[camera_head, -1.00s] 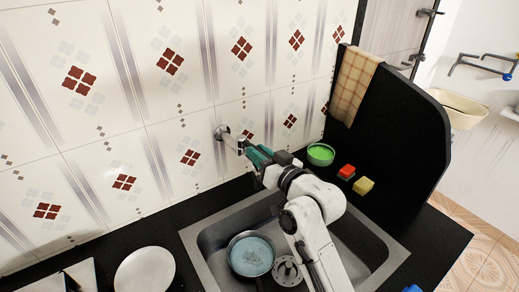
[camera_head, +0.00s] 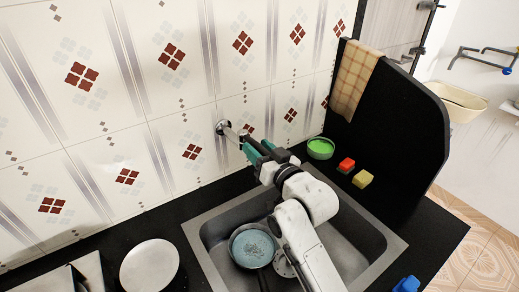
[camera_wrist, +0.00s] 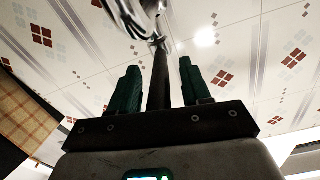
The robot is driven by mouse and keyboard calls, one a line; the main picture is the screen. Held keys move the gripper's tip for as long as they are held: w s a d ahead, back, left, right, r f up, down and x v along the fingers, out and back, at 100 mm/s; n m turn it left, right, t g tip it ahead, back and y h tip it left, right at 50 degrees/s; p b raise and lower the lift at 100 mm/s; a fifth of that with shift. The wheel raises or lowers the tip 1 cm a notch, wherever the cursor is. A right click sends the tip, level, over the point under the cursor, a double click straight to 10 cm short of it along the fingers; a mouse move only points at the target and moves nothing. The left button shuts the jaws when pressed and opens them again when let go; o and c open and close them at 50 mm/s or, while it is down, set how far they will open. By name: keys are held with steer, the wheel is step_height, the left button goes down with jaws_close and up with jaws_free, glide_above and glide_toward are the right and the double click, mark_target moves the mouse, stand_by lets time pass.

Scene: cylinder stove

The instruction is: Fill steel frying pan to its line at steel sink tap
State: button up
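The steel frying pan (camera_head: 252,248) sits in the steel sink (camera_head: 215,250), its handle toward the bottom of the picture. Pale bluish, rippled water shows in it; I cannot make out the line. The tap (camera_head: 228,131) sticks out from the tiled wall above the sink; its outlet is hidden behind my arm. My gripper (camera_head: 259,150), with green fingers, is at the tap. The gripper looks open and holds nothing.
A green bowl (camera_head: 320,148), a red sponge (camera_head: 346,164) and a yellow sponge (camera_head: 362,179) stand right of the sink. A white plate (camera_head: 149,266) lies left of it. A black partition (camera_head: 395,130) with a checked cloth (camera_head: 355,80) bounds the right side.

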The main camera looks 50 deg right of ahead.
steer(key=b+v, duration=0.2)
steer(key=v, duration=0.8)
steer(key=shift+s+a, duration=0.15)
steer(key=shift+s, duration=0.2)
stand_by(1.2)
